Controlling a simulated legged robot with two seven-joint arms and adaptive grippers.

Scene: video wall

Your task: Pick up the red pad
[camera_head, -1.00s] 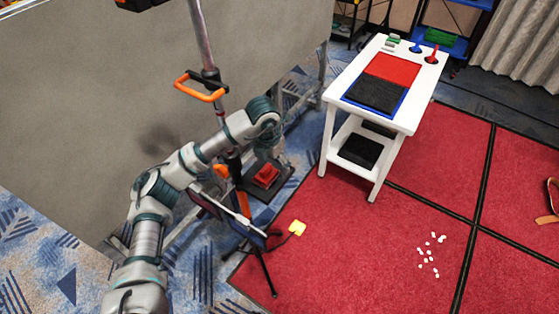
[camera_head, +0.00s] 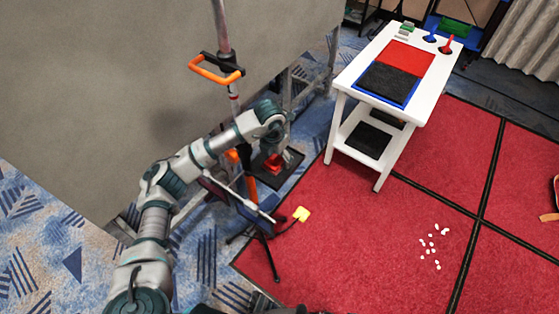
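A small red pad (camera_head: 272,163) sits on a black base plate (camera_head: 263,182) on the floor, beside the grey wall's metal frame. My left arm comes in from the lower left and bends down over it. My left gripper (camera_head: 287,156) is small and partly hidden below the wrist, right at the red pad's right side. I cannot tell whether it touches the pad or how far its fingers are apart. A larger flat red panel (camera_head: 403,58) lies on the white table (camera_head: 420,106), beside a black panel (camera_head: 385,82). My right gripper does not show.
A pole with an orange handle (camera_head: 216,72) and a tripod (camera_head: 268,245) stand close to my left arm. The mat's middle is mostly clear.

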